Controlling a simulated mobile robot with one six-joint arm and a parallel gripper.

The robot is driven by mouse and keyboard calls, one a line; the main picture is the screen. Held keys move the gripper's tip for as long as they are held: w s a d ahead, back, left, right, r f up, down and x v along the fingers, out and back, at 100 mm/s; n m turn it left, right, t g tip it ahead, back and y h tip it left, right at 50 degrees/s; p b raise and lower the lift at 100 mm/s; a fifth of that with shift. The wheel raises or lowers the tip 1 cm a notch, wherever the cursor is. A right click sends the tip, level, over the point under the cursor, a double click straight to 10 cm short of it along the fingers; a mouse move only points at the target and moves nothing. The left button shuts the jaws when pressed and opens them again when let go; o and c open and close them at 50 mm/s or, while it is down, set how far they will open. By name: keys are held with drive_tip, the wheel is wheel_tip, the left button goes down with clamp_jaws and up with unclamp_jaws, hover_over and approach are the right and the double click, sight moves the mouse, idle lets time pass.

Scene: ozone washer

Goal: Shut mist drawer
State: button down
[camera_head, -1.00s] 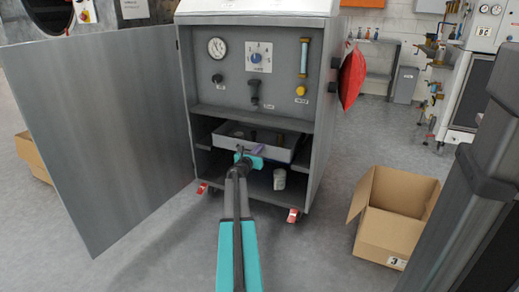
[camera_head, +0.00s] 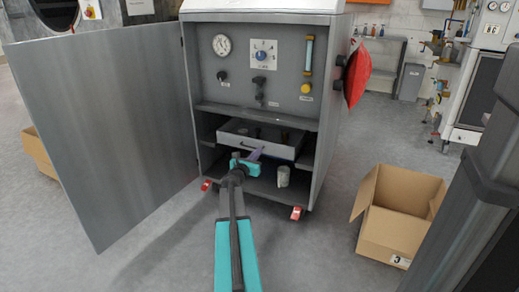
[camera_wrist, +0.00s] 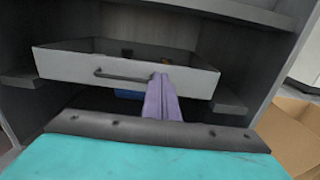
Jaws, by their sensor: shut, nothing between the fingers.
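The mist drawer (camera_head: 228,139) is a shallow pale tray with a dark handle, in the lower bay of the grey cabinet. It stands partly out, with its open top and a few small dark items inside showing. In the wrist view its front panel (camera_wrist: 70,65) and handle (camera_wrist: 125,75) face me. My gripper (camera_head: 256,152) has a teal body and purple fingers, shut and empty. In the wrist view the fingertips (camera_wrist: 160,78) overlap the front panel just right of the handle. I cannot tell whether they touch it.
The cabinet door (camera_head: 105,130) is swung wide open to the left. A white cup-like container (camera_head: 283,176) stands below the drawer at the right. A cardboard box (camera_head: 385,232) lies on the floor to the right. A red bag (camera_head: 357,74) hangs on the cabinet's right side.

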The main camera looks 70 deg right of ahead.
drive_tip(key=a+p, duration=0.1)
drive_tip(key=a, duration=0.5)
drive_tip(key=shift+a+p, duration=0.15)
drive_tip(key=shift+p, duration=0.2)
drive_tip(key=shift+w, duration=0.1)
